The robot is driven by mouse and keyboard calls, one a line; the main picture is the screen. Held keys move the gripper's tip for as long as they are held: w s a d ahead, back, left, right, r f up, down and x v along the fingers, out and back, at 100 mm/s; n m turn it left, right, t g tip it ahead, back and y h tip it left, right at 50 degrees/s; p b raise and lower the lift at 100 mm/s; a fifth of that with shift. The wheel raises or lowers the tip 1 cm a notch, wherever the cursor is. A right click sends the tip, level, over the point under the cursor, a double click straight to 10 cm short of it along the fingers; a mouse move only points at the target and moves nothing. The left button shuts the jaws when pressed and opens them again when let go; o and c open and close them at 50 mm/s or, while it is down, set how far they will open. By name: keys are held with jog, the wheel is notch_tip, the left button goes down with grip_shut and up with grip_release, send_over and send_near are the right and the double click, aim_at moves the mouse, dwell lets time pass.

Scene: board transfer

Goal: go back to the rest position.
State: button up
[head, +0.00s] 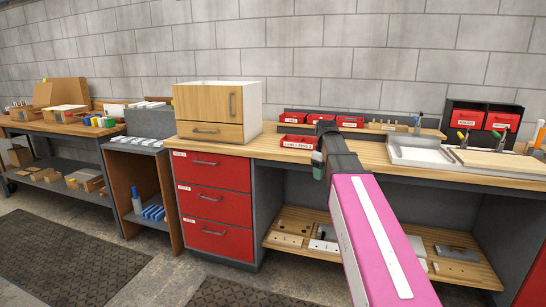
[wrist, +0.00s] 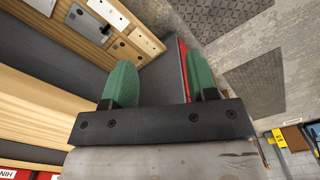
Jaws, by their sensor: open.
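My gripper (wrist: 164,82) shows in the wrist view with two green fingertips spread apart and nothing between them. In the head view my gripper (head: 318,165) is at the end of my pink arm, in front of the workbench (head: 380,150) edge. The fingers are small and partly hidden there by the dark wrist. The gripper appears apart from the bench things.
A small wooden cabinet (head: 208,108) stands on the bench, left of my arm, above a red drawer unit (head: 211,202). A lower shelf (head: 455,268) holds boards and blocks. Red bins (head: 306,117) line the back.

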jog(key=s+f+m, duration=0.2)
jog(key=s+f, duration=0.4)
jog(key=f, duration=0.4)
jog(key=s+f+m, duration=0.3)
jog(key=s+f, duration=0.3)
jog(key=f, duration=0.4)
jog(key=s+f+m, duration=0.3)
jog(key=s+f, duration=0.3)
jog(key=f, duration=0.5)
jog(key=shift+s+a, duration=0.35)
jog(key=shift+s, duration=0.05)
